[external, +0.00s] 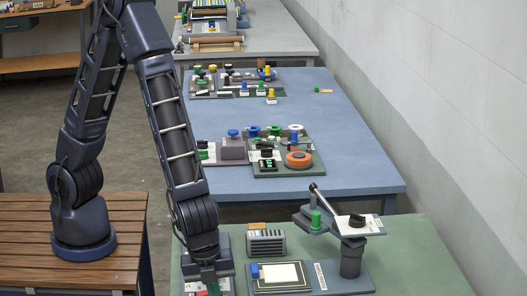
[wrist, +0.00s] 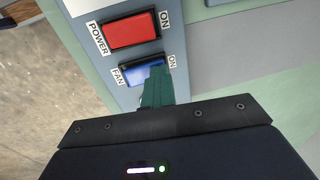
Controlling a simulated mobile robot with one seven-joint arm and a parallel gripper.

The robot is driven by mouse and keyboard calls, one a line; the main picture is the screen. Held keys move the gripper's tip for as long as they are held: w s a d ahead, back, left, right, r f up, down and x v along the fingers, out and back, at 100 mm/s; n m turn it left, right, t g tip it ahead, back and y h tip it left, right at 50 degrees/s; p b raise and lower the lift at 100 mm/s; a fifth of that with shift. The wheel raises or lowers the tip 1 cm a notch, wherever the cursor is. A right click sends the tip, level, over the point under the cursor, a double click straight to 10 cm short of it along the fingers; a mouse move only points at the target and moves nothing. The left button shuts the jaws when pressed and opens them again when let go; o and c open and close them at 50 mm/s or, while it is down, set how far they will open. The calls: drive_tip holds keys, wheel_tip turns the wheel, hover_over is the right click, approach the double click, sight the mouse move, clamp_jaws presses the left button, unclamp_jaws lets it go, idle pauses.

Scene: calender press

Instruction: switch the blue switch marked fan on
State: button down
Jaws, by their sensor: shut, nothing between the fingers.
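The blue rocker switch (wrist: 137,76) sits in a black frame on a grey-blue panel (wrist: 178,42) in the wrist view. It has a FAN label (wrist: 118,76) on its left and an ON label (wrist: 172,61) on its right. My gripper (wrist: 155,78) is shut and empty, its green fingers over the right, ON-side part of the blue switch. They hide that part, so I cannot tell whether they touch it or which way it is tipped. In the external view, my gripper (external: 212,284) is low over the panel at the bottom edge.
A red rocker switch (wrist: 130,30) marked POWER is just above the blue one in the wrist view. In the external view, a grey vented box (external: 266,245) and a post with a lever (external: 350,258) stand right of my gripper on the green table (external: 425,262).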

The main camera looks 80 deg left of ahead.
drive_tip(key=shift+s, duration=0.85)
drive_tip(key=shift+r, duration=0.2)
drive_tip(key=shift+r, duration=0.25)
wheel_tip(320, 180, up, 13)
drive_tip(key=s, duration=0.2)
drive_tip(key=shift+s, duration=0.4)
drive_tip(key=shift+w, duration=0.1)
drive_tip(key=shift+w+d+r+t, duration=0.15)
drive_tip(key=shift+w+t, duration=0.25)
drive_tip(key=shift+w, duration=0.15)
drive_tip(key=x, duration=1.3)
drive_tip(key=shift+f, duration=0.5)
